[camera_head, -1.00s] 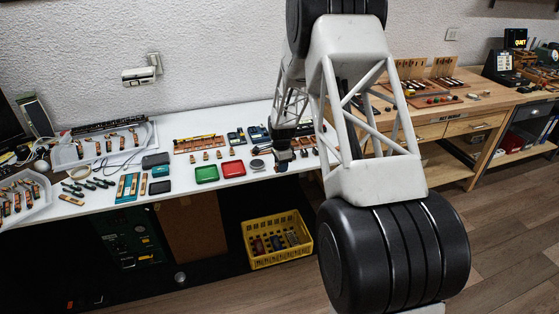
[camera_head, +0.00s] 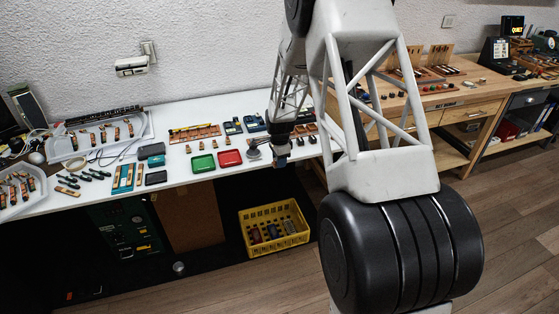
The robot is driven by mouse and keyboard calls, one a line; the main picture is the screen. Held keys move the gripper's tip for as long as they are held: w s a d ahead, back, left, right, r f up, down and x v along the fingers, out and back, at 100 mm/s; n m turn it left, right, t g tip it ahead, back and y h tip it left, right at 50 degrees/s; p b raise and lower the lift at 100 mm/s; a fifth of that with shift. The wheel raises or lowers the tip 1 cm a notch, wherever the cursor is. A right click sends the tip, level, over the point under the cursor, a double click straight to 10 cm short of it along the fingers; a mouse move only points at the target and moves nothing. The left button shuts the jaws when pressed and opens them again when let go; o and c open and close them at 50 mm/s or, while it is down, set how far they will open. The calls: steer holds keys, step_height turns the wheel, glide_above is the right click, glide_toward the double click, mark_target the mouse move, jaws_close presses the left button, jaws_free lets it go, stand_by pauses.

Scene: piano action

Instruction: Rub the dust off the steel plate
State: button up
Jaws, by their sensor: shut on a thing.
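My gripper (camera_head: 281,158) hangs below my dark wrist at the front edge of the white table (camera_head: 225,177), right of the red tray. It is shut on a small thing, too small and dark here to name. A small grey round piece (camera_head: 254,154) lies on the table just left of my gripper, apart from it. It may be the steel plate, but I cannot tell for sure. Any dust on it is too fine to see.
A green tray (camera_head: 203,163) and a red tray (camera_head: 230,157) lie left of the grey piece. Blue boxes (camera_head: 253,122) stand behind. A yellow crate (camera_head: 274,228) sits on the floor below. My arm hides the table's right end.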

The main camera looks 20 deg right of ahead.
steer(key=o, duration=0.4)
steer(key=c, duration=0.3)
steer(key=w+a+r, duration=0.1)
steer(key=w, duration=0.7)
steer(key=w+a+r, duration=0.1)
steer(key=w+r, duration=0.1)
steer(key=w, duration=0.7)
steer(key=w+a+r, duration=0.1)
steer(key=w, duration=0.7)
steer(key=shift+w+a+r, duration=0.15)
steer(key=shift+w+a, duration=0.1)
steer(key=shift+w, duration=0.05)
steer(key=shift+c, duration=0.2)
